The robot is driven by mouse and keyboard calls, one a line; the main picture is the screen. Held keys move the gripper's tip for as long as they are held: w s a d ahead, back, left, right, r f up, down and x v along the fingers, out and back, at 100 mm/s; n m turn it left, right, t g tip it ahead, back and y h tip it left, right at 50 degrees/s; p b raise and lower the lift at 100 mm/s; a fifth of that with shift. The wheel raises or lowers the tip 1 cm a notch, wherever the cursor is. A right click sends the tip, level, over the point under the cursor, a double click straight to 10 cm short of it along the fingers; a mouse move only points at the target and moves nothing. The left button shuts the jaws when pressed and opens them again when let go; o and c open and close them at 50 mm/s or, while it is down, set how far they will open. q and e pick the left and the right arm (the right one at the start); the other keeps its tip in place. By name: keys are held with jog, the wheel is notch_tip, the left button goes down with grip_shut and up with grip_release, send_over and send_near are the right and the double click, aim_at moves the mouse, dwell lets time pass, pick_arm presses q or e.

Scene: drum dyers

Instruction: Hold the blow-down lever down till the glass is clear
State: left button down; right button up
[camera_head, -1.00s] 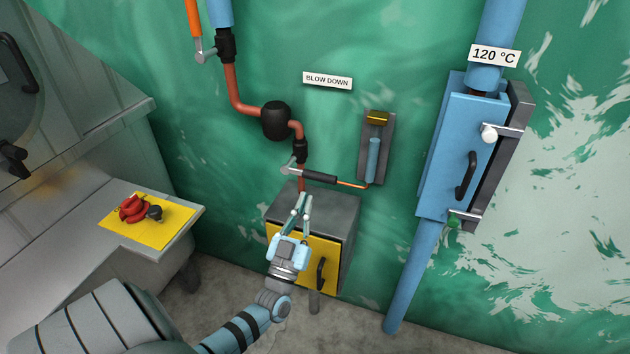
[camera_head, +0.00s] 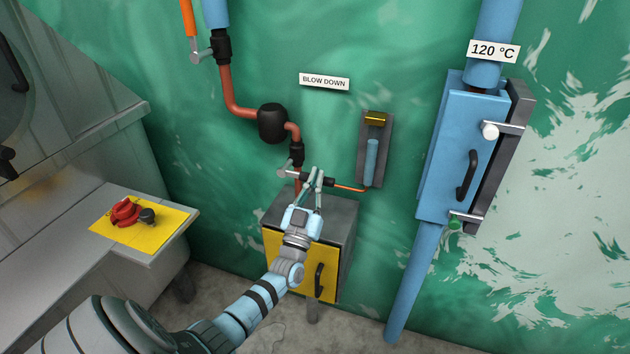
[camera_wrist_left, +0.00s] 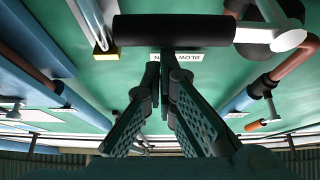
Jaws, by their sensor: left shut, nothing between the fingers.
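The blow-down lever has a pale metal arm (camera_head: 285,173) and a black handle, mostly behind my fingers in the head view. The handle (camera_wrist_left: 175,30) lies across the top of the upside-down left wrist view. My left gripper (camera_head: 315,171) is shut and empty, its fingertips at the handle. In the wrist view the fingertips (camera_wrist_left: 168,54) sit close beside the handle's middle; I cannot tell whether they touch. The sight glass (camera_head: 372,160), on a grey plate with a yellow piece at its top, shows a blue column. My right gripper is out of view.
The BLOW DOWN label (camera_head: 324,82) is on the green wall above. A grey cabinet with a yellow door (camera_head: 330,262) stands below the lever. A blue pipe housing (camera_head: 462,150) is at right. A red valve part (camera_head: 125,212) lies on a yellow mat at left.

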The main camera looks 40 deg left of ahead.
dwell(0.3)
pick_arm(q)
jog(key=shift+f+m+h, duration=0.3)
jog(key=shift+m+h, duration=0.1)
jog(key=shift+m, duration=0.2)
jog(key=shift+d+f+m+b, duration=0.1)
jog(key=shift+f+m+b, duration=0.2)
jog(key=shift+m+b, duration=0.2)
jog(key=a+f+m+h+b, duration=0.1)
jog(key=f+m+h, duration=0.2)
jog(key=m, duration=0.2)
jog(key=a+f+m+g+h+b, duration=0.1)
jog(key=f+m+h+b, duration=0.1)
jog(key=m, duration=0.3)
jog(key=s+a+f+m+g+h+b, duration=0.1)
jog(key=f+m+h+b, duration=0.1)
jog(key=f+m+h, duration=0.2)
jog(key=shift+m+h, duration=0.3)
jog(key=shift+m, duration=0.5)
jog(key=shift+s+a+f+m, duration=0.1)
jog(key=shift+a+f+m, duration=0.15)
jog(key=shift+m, duration=0.15)
dwell(1.1)
